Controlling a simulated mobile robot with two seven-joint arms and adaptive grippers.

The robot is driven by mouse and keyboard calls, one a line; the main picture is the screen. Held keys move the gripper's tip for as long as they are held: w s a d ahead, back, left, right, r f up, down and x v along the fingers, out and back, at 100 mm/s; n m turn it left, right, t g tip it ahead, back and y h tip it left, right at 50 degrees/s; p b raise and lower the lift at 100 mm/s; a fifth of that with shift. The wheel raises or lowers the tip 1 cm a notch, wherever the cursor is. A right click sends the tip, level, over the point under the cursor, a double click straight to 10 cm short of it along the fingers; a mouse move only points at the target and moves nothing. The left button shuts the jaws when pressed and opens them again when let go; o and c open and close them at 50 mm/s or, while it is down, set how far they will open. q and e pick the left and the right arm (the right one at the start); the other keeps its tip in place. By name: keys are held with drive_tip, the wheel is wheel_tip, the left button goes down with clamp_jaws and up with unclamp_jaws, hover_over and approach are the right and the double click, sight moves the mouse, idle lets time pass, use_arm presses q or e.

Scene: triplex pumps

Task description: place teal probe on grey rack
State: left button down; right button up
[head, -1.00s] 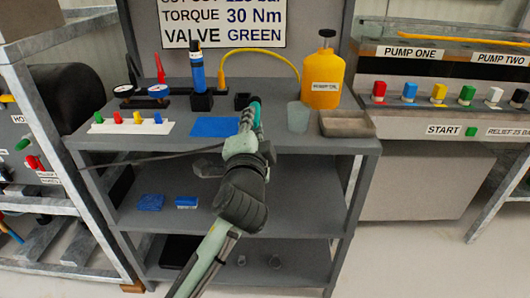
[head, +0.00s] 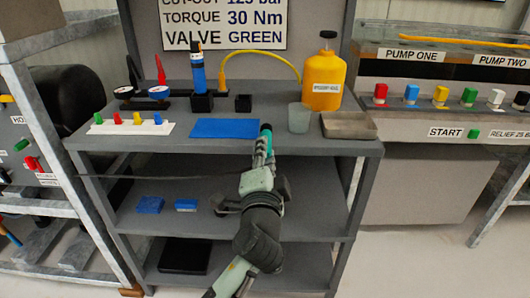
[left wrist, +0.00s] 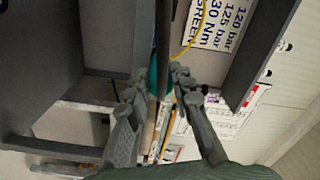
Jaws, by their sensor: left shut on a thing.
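The teal probe (head: 267,138) has a dark tip and points upward from my left gripper (head: 262,160). The gripper is shut on it, just in front of the top shelf's front edge. In the left wrist view, the probe shows as a teal strip (left wrist: 153,72) between the fingers of the left gripper (left wrist: 158,84), partly hidden. The grey rack seems to be the grey three-level shelf unit (head: 318,205) behind the probe. My arm hides part of its middle and lower shelves. My right gripper is not in view.
The top shelf carries a blue mat (head: 225,128), an empty black holder (head: 243,103), a blue-bodied tool (head: 198,75), a translucent cup (head: 299,117), a yellow bottle (head: 325,82) and a shallow tray (head: 348,125). Blue pieces (head: 150,205) lie on the middle shelf; its right side is clear.

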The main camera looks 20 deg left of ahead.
use_arm(q)
drive_tip(key=c, duration=1.3)
unclamp_jaws()
drive_tip(key=shift+r, duration=0.1)
